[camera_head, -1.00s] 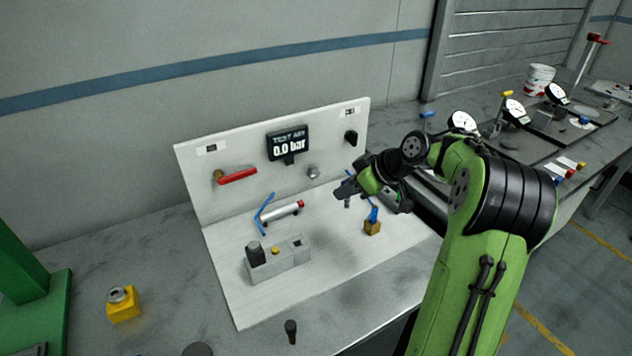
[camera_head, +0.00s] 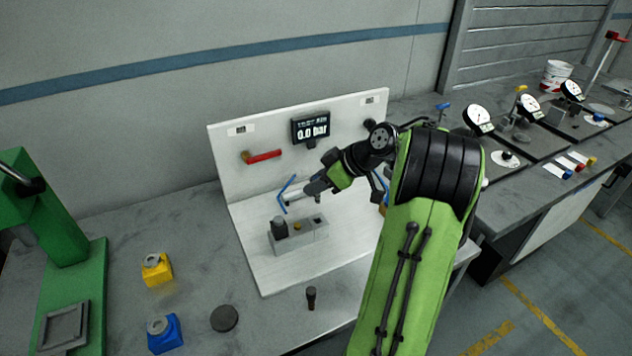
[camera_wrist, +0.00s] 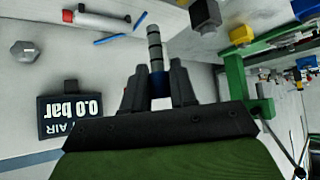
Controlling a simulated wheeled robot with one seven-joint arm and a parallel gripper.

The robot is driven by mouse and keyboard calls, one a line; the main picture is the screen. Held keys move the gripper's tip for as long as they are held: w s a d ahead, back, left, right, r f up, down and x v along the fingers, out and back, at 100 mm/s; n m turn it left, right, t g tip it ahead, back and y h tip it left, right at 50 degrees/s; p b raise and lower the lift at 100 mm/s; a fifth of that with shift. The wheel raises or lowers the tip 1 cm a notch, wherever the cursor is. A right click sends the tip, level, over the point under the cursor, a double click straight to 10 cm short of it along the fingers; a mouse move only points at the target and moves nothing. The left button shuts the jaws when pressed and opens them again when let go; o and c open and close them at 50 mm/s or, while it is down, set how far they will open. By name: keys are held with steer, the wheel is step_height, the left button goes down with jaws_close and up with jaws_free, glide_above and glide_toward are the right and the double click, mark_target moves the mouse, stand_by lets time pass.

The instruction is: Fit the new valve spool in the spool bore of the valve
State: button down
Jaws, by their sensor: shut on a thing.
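My gripper (camera_head: 317,187) is shut on a slim grey, ringed spool with a blue end. In the wrist view the gripper (camera_wrist: 157,88) holds the spool (camera_wrist: 155,47) by its blue end, its free end pointing away from the fingers. The valve (camera_head: 300,238) is a grey block on the white board, with a black cylinder at its left end, a yellow spot in the middle and a dark opening on top at its right. In the head view my gripper is above and behind the valve's right end, apart from it. I cannot tell whether the spool lines up with the opening.
The test board (camera_head: 262,275) has a 0.0 bar display (camera_head: 310,130) and a red lever (camera_head: 264,157) on its back panel. A small dark plug (camera_head: 311,297) stands in front. Yellow (camera_head: 157,270) and blue (camera_head: 165,335) blocks and a green press (camera_head: 70,265) are at left.

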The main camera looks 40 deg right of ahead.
mark_target(318, 201)
steer(key=shift+f+b, duration=2.15)
steer(key=shift+f, duration=0.6)
steer(key=shift+f+b, duration=1.8)
steer(key=shift+f, duration=0.25)
steer(key=c, duration=0.8)
jaws_free()
steer(key=p+v, duration=0.6)
steer(key=v, duration=1)
steer(key=shift+p, duration=0.35)
steer(key=shift+w, duration=0.1)
